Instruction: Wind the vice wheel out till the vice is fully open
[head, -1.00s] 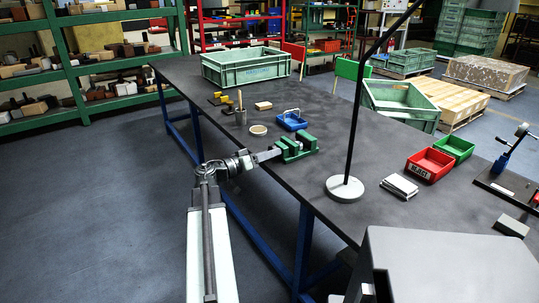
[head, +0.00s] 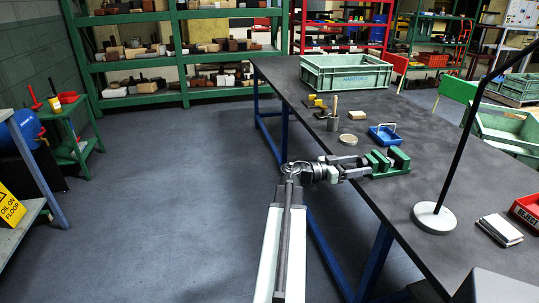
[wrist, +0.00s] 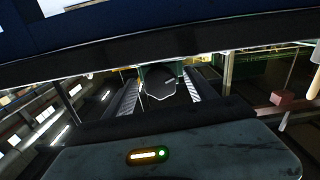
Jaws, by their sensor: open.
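The green vice (head: 390,167) stands near the left edge of the dark bench in the head view. Its two upright jaw blocks appear to have a narrow gap between them. My gripper (head: 360,166) reaches in from the left at the vice's near end, its fingers pointing at it. In the wrist view my gripper (wrist: 160,84) is open, with one ridged finger on each side of a dark rounded shape (wrist: 160,90), probably the vice wheel. I cannot tell whether the fingers touch it. In the head view the wheel is hidden by the gripper.
A green crate (head: 346,73) is at the back of the bench. A black lamp (head: 434,216) stands to the right. Floor left of the bench is clear.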

